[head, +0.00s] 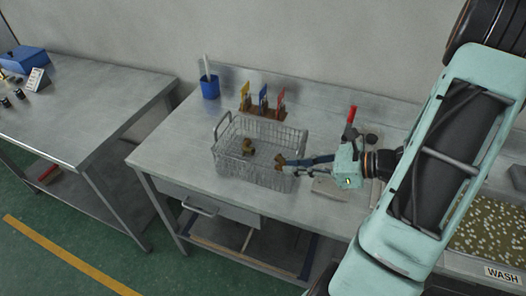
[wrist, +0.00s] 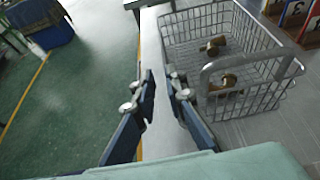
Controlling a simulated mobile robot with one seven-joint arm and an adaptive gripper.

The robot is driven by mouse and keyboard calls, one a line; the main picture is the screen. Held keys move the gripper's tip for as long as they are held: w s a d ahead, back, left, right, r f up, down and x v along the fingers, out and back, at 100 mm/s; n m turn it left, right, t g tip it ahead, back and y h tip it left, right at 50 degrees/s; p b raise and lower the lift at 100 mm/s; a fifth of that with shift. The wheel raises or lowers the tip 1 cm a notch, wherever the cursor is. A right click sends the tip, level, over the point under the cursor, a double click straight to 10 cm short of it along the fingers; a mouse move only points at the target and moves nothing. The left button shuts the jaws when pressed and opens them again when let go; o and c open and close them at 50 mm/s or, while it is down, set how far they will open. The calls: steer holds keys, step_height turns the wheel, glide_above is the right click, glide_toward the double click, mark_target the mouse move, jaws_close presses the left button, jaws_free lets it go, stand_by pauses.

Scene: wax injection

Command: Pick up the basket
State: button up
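The basket (head: 240,174) is a grey wire basket with raised handles at its ends, standing upright on the metal table. Brown pieces (head: 248,147) lie inside it. In the wrist view the basket (wrist: 206,78) is on the right, with its near handle arching above the rim. My gripper (head: 287,165) is at the basket's right end in the head view. In the wrist view my gripper (wrist: 162,84) has its two dark fingers apart with nothing between them, left of the near handle. I cannot tell whether a finger touches the basket.
A red-handled device (head: 351,116) is near my wrist. A tray marked WASH (head: 490,225) is at right. Another table (head: 90,100) stands left across a gap.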

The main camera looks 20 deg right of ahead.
mark_target(251, 163)
steer(key=shift+w+r+p+x, duration=0.1)
steer(key=shift+w+p+x, duration=0.1)
steer(key=shift+x, duration=1.55)
steer(key=shift+w+r+p+x, duration=0.1)
steer(key=shift+p+x, duration=0.15)
steer(key=shift+x, duration=1.55)
steer(key=shift+w+r+p+x, duration=0.1)
steer(key=shift+p+x, duration=0.1)
steer(key=shift+x, duration=1.55)
steer(key=shift+d, duration=0.15)
steer(key=shift+c, duration=0.5)
jaws_close()
steer(key=shift+r, duration=0.15)
